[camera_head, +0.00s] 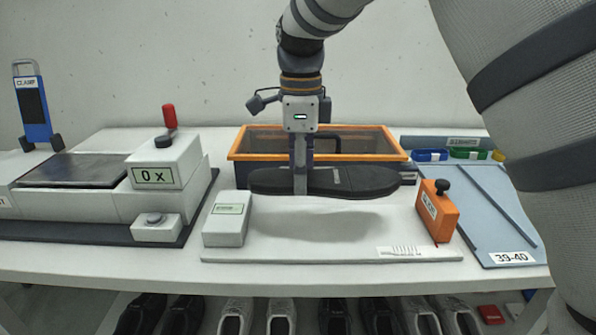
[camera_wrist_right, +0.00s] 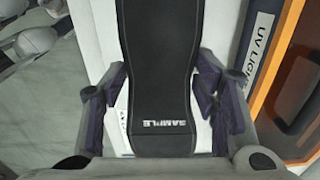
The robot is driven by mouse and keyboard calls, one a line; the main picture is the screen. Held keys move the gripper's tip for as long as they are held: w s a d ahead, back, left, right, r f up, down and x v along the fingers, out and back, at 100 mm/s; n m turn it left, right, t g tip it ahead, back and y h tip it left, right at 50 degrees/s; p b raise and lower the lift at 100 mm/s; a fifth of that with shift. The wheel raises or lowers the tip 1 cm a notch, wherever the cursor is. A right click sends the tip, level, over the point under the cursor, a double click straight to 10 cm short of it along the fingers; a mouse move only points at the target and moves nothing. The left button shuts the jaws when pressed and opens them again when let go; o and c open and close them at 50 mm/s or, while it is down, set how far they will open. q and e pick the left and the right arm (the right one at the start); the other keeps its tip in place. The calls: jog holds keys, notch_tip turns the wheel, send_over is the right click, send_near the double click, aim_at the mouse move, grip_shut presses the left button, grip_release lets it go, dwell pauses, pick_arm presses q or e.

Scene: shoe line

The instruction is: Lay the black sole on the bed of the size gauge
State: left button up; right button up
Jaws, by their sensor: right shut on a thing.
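The black sole (camera_head: 365,182) hangs level, its long side running left to right, in my right gripper (camera_head: 300,183). In the right wrist view, the sole (camera_wrist_right: 158,75) with the word SAMPLE lies between the two fingers (camera_wrist_right: 163,100), which are shut on its sides. The white bed (camera_head: 330,248) of the size gauge lies below it, with a soft shadow on its surface, so the sole is apart from the bed. A white block with a green display (camera_head: 227,218) stands at the bed's left end. An orange slider (camera_head: 437,211) with a black knob stands at its right end.
An orange-rimmed box (camera_head: 240,150) stands close behind the sole. A white device with a red lever (camera_head: 168,160) is at left, and a blue-grey board marked 39-40 (camera_head: 485,215) is at right. Several shoes (camera_head: 235,315) sit below the table (camera_head: 110,262).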

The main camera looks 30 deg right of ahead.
send_over(302, 225)
notch_tip(302, 225, down, 6)
jog(key=shift+f+b, duration=0.2)
jog(key=shift+b, duration=0.25)
pick_arm(q)
jog(key=shift+s+f+g, duration=0.3)
jog(key=shift+s+f, duration=0.35)
jog(key=shift+s, duration=0.35)
pick_arm(e)
jog(key=shift+f, duration=0.95)
jog(key=o, duration=1.4)
jog(key=shift+r, duration=0.1)
notch_tip(302, 225, up, 12)
jog(key=shift+f, duration=0.1)
